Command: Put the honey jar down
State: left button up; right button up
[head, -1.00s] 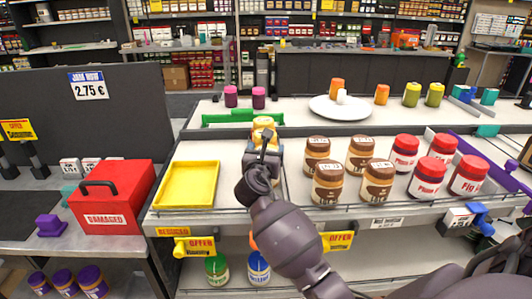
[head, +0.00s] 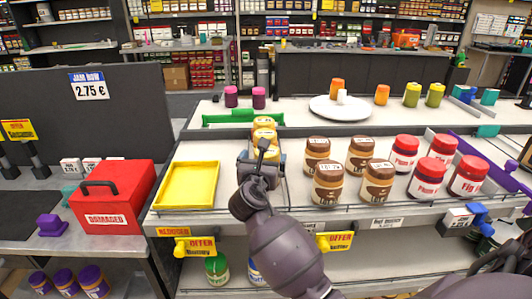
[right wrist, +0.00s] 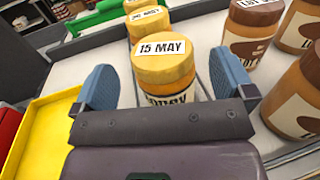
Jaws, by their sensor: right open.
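The honey jar (right wrist: 166,70), with a yellow lid labelled "15 MAY", stands upright on the shelf in the right wrist view. In the head view its lid (head: 264,136) shows just beyond my right gripper (head: 263,158). Another yellow-lidded jar (right wrist: 148,22) stands directly behind it in the same row. My right gripper is open, with one blue finger on each side of the front jar's near part and visible gaps between fingers and jar. The jar's lower part is hidden by the gripper. My left gripper is not in view.
A yellow tray (head: 162,193) lies left of the row. Brown-lidded jars (head: 327,184) stand close on the right, with red-lidded jars (head: 428,178) beyond. A green piece (head: 225,119) is behind. A red box (head: 113,199) stands on the left counter.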

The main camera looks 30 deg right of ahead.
jog(key=v, duration=0.7)
jog(key=shift+s+a, duration=0.3)
